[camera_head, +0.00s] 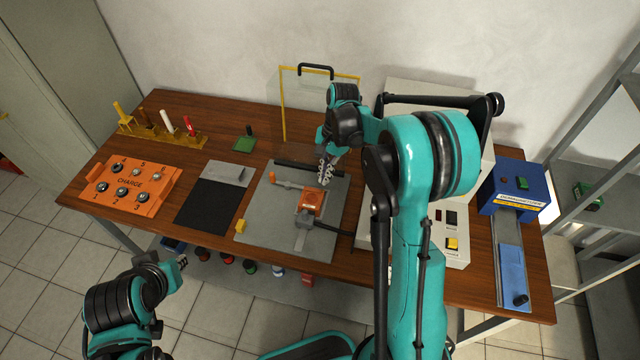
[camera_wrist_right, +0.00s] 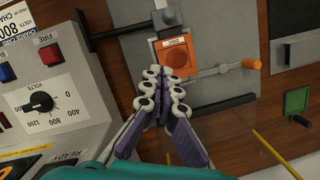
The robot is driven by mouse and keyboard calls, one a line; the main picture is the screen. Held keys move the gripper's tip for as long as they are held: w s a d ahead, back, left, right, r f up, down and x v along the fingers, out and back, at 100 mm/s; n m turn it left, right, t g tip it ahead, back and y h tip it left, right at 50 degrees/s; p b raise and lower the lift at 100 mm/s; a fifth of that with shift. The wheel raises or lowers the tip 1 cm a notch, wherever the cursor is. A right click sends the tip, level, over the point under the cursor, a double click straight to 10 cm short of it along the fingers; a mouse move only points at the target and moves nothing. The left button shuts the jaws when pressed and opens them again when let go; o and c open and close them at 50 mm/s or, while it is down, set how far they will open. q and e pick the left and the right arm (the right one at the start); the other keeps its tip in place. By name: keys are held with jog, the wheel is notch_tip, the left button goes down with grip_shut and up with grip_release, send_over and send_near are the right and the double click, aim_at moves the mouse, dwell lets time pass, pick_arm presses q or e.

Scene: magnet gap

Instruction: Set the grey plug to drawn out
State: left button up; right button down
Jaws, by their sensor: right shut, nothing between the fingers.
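I cannot tell for certain which part is the grey plug. A grey block (camera_head: 304,220) with a paler stem stands at the near side of the orange labelled block (camera_head: 311,199) on a grey plate (camera_head: 262,220). The grey block shows at the top of the right wrist view (camera_wrist_right: 168,18), beside the orange block (camera_wrist_right: 178,58). My right gripper (camera_head: 324,180) is shut and empty, above the far part of the plate. Its fingertips (camera_wrist_right: 165,78) appear just short of the orange block in the wrist view. My left gripper (camera_head: 181,262) is off the table's front edge; its jaws are too small to read.
A pale console (camera_wrist_right: 50,90) with buttons and a volts dial stands beside the plate. A black rod (camera_wrist_right: 122,33) runs between them. An orange-handled lever (camera_head: 285,180) and a black bar (camera_head: 308,168) lie nearby. An orange CHARGE box (camera_head: 130,205) is at left, a blue unit (camera_head: 515,190) at right.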

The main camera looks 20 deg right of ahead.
aim_at(309, 222)
jog(key=b+x, duration=0.2)
jog(key=x, duration=0.5)
jog(key=shift+f, duration=0.35)
jog(key=a, duration=0.1)
jog(key=s+a, duration=0.1)
jog(key=shift+s+a+f+b, duration=0.25)
jog(key=shift+s+a+b, duration=0.05)
jog(key=shift+a+b, duration=0.1)
jog(key=shift+s+a, duration=0.25)
jog(key=shift+a, duration=0.2)
jog(key=shift+s+a, duration=0.55)
jog(key=shift+s, duration=0.2)
jog(key=shift+s+a, duration=0.5)
jog(key=shift+s, duration=0.3)
